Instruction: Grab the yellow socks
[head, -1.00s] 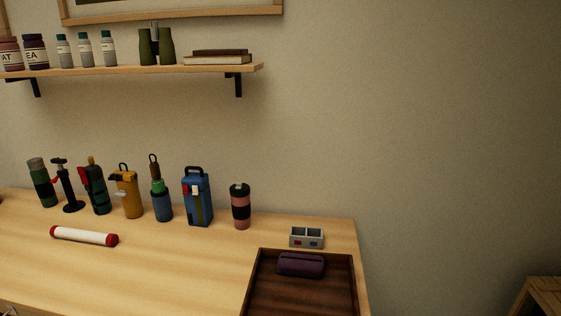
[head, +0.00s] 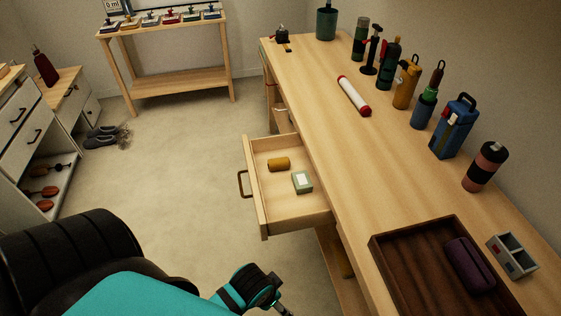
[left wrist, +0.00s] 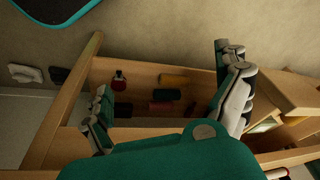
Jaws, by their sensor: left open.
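In the head view a small yellow roll (head: 279,164), perhaps the socks, lies in the open drawer (head: 250,190) of the workbench. A yellow-orange roll (left wrist: 174,80) also shows in the left wrist view, among red and dark items inside a wooden compartment (left wrist: 140,70); I cannot tell whether it is the same roll. My left gripper (left wrist: 168,100) is open and empty, its two fingers spread in front of that compartment. In the head view my left gripper (head: 280,306) is at the bottom edge, nearer than the drawer, its tips partly cut off. My right gripper is not in view.
The bench top holds a dark tray (head: 395,250) with a purple case (head: 468,264), several bottles and a red-white tube (head: 354,95). Open floor (head: 170,185) lies left of the drawer.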

